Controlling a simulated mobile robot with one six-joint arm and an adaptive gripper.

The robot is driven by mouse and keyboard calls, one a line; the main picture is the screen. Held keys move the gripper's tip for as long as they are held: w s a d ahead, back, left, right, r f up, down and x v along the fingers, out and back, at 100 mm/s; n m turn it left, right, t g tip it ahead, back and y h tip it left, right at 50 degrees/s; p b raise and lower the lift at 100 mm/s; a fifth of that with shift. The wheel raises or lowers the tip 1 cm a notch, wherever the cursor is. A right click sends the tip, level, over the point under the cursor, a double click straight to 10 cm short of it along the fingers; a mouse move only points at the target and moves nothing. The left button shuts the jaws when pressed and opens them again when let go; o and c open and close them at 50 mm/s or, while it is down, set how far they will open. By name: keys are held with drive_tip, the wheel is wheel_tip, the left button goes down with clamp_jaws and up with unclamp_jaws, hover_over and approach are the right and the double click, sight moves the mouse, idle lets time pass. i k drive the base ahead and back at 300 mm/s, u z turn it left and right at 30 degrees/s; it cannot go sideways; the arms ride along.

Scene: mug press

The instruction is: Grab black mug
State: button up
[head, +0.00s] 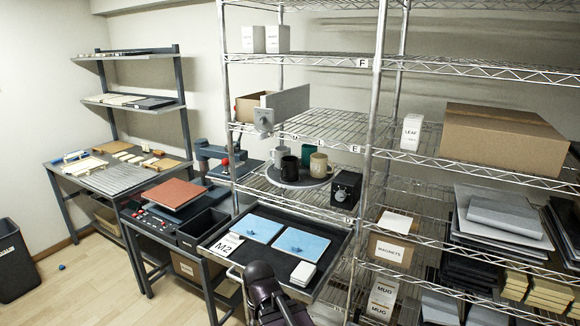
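The black mug (289,168) stands upright at the front left of a round grey platter (301,183) on the middle wire shelf. A pale grey mug (279,153) is behind it to the left, a dark green mug (308,152) behind it to the right, and a beige mug (318,165) to its right. Touching or small gaps between the mugs cannot be told. Dark parts of my arm show at the bottom centre, well below and in front of the mugs. My gripper's fingers cannot be made out.
A black box with a knob (346,188) stands right of the platter. A grey panel (287,104) with a bracket hangs above the mugs. A dark tray (338,252) with two blue sheets juts out below. A metal post (376,100) rises right of the mugs.

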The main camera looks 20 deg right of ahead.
sight(289, 164)
drive_tip(key=z, duration=0.15)
drive_tip(key=i, duration=0.6)
drive_tip(key=z, duration=0.95)
